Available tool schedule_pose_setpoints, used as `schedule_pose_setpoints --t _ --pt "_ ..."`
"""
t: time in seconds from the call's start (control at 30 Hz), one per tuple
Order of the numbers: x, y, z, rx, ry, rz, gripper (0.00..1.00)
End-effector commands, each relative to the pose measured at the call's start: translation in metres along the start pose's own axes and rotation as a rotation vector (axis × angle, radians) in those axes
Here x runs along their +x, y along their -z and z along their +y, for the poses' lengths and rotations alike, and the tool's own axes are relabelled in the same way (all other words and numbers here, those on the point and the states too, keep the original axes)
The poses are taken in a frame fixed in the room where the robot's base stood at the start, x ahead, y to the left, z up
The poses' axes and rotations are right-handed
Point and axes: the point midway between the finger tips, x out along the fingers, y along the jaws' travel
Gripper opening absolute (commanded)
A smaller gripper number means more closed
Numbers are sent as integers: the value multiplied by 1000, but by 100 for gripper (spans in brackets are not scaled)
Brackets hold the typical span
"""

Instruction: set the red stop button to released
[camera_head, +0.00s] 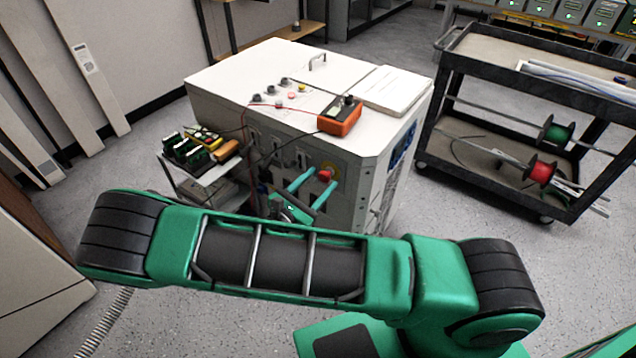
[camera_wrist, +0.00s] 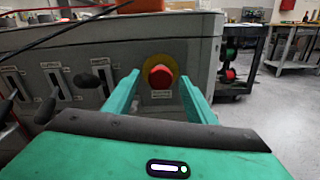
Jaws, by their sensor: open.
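The red stop button (camera_wrist: 161,77) sits on a yellow round plate on the grey front panel of the cabinet. It also shows in the head view (camera_head: 325,175), close to the ends of my fingers. My gripper (camera_wrist: 167,88) is open, its two teal fingers pointing at the panel, one on each side of the button in the wrist view. In the head view my gripper (camera_head: 309,181) is at the cabinet's front. No contact between fingers and button is visible, and I cannot tell the remaining gap. A small label is below the button.
Black lever handles (camera_wrist: 89,81) stick out of slots left of the button. An orange meter (camera_head: 340,117) with cables sits on the white cabinet top (camera_head: 225,82). A small side shelf (camera_head: 205,172) holds green devices. A black cart (camera_head: 480,75) with spools stands right. Floor between is clear.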

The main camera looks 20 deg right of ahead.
Motion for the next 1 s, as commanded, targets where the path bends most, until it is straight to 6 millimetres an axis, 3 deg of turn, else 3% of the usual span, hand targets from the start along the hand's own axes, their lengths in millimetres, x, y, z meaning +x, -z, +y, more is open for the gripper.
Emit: schedule_pose_setpoints --t 0.13,0.37,0.6,0.8,0.83,0.9,1.0 --pt "0 0 0 0 0 0 51" --pt "0 0 0 0 0 0 0" --pt "-13 0 1 1 -3 2 0" --pt "-13 0 1 2 -2 2 0" --pt "-13 0 1 2 -2 2 36" --pt "-12 0 1 2 -2 2 51" --pt "-12 0 0 1 0 1 51"
